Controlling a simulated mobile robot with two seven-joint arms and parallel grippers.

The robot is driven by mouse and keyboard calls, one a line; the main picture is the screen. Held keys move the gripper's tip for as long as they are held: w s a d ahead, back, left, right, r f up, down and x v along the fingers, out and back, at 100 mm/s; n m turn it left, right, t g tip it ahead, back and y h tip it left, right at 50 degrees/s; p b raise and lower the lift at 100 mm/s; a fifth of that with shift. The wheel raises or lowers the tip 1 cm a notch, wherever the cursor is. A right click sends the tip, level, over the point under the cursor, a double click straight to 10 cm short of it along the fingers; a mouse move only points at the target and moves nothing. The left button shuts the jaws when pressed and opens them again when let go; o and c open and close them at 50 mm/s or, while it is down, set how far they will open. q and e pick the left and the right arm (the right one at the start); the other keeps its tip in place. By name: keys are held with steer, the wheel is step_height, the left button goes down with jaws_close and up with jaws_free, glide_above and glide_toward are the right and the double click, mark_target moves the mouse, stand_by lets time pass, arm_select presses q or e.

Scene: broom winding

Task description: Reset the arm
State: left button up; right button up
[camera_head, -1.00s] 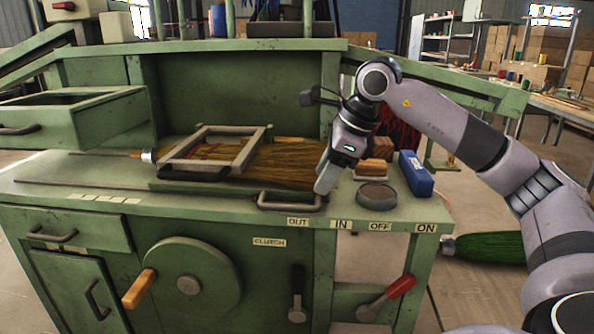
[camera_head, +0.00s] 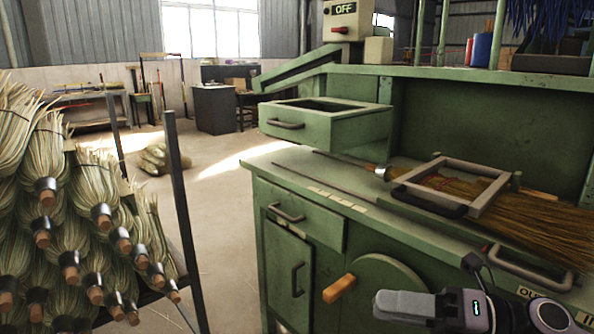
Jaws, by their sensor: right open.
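My right gripper (camera_head: 388,304) is at the lower right, in front of the green machine (camera_head: 340,220). Its grey fingers point left and are seen side-on, overlapping each other; it is open, and nothing shows between them. The wrist runs off the lower right edge. My left gripper is not in view. A broom (camera_head: 535,237) with tan bristles lies on the machine's top, under a grey rectangular frame (camera_head: 490,168). The right gripper is nearer to me than the broom and apart from it.
A wooden crank handle (camera_head: 339,288) juts from the machine's front, just left of my right gripper. An open green drawer (camera_head: 325,128) sticks out above the bench. A rack of broom heads (camera_head: 60,215) stands at the left. Floor between is clear.

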steer(key=d+f+m+t+h, duration=0.3)
steer(key=f+m+t+h, duration=1)
steer(key=m, duration=1.4)
steer(key=s+d+f+m+g+h, duration=0.1)
steer(key=s+f+m+g, duration=0.8)
steer(key=s+f, duration=0.65)
step_height(320, 180, up, 8)
steer(key=w+d+t+p, duration=0.1)
steer(key=p, duration=1.2)
steer(key=shift+w+d+r+h, duration=0.2)
steer(key=shift+d+h, duration=0.1)
steer(key=shift+h, duration=0.1)
